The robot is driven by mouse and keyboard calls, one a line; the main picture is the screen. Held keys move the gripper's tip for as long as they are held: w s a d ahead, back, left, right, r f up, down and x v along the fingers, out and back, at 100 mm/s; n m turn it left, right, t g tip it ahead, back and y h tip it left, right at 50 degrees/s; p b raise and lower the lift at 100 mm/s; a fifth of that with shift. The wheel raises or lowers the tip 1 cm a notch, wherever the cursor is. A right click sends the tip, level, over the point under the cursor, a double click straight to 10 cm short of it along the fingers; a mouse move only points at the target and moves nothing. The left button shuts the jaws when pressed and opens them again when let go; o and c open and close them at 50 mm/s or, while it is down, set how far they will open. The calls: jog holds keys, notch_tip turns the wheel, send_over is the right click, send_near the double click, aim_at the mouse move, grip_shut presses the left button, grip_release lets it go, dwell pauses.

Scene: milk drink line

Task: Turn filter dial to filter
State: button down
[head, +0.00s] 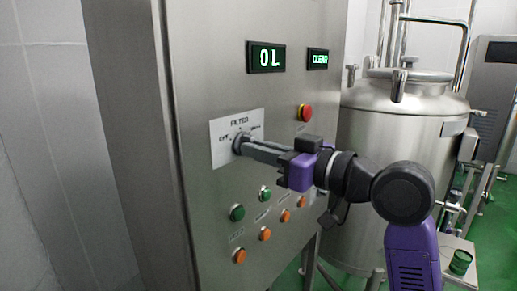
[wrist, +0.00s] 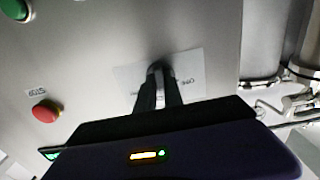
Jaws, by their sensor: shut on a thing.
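The filter dial (head: 238,145) is a dark round knob on a white label plate (head: 222,152) marked FILTER, on the steel control panel (head: 215,30). The label has a word at the dial's left and another at its right, both small and hard to read. My gripper (head: 246,147) reaches in from the right, with its fingers shut on the dial. In the wrist view my gripper (wrist: 160,85) points at the white label plate (wrist: 190,82), and its fingertips meet at the dial (wrist: 157,68). The fingers hide much of the dial, so its exact setting cannot be told.
A red stop button (head: 305,113) sits right of the label. Green buttons (head: 237,212) and orange buttons (head: 239,256) lie below. A steel tank (head: 400,130) stands behind my arm.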

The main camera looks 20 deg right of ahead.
jog(key=c, duration=1.5)
grip_release()
jog(key=shift+o, duration=0.2)
jog(key=b+v, duration=0.2)
jog(key=v, duration=0.6)
jog(key=shift+r, duration=0.1)
